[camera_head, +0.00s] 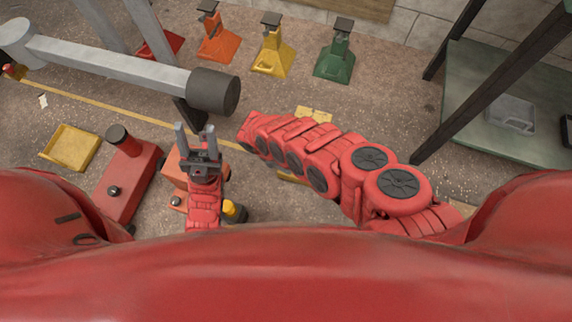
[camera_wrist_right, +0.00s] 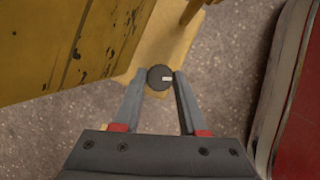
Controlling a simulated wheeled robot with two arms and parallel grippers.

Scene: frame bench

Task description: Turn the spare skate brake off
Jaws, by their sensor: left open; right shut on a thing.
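In the right wrist view a small dark round knob (camera_wrist_right: 160,77) with a pale mark sits over a yellow plate (camera_wrist_right: 150,112). I take the knob to be the skate's brake control. My right gripper (camera_wrist_right: 161,80) has its two fingertips against the knob's sides, shut on it. In the head view the right gripper does not show; my red right arm covers that area. Yellow pieces (camera_head: 314,114) show beside that arm. My left gripper (camera_head: 196,136) is open and empty, fingers pointing up the picture, above an orange-red block (camera_head: 176,163).
A large scuffed yellow body (camera_wrist_right: 45,50) stands beside the knob, and a red body (camera_wrist_right: 302,120) is close at right. Orange (camera_head: 218,43), yellow (camera_head: 272,52) and green (camera_head: 336,55) stands line the back. A grey beam (camera_head: 110,62) crosses the left.

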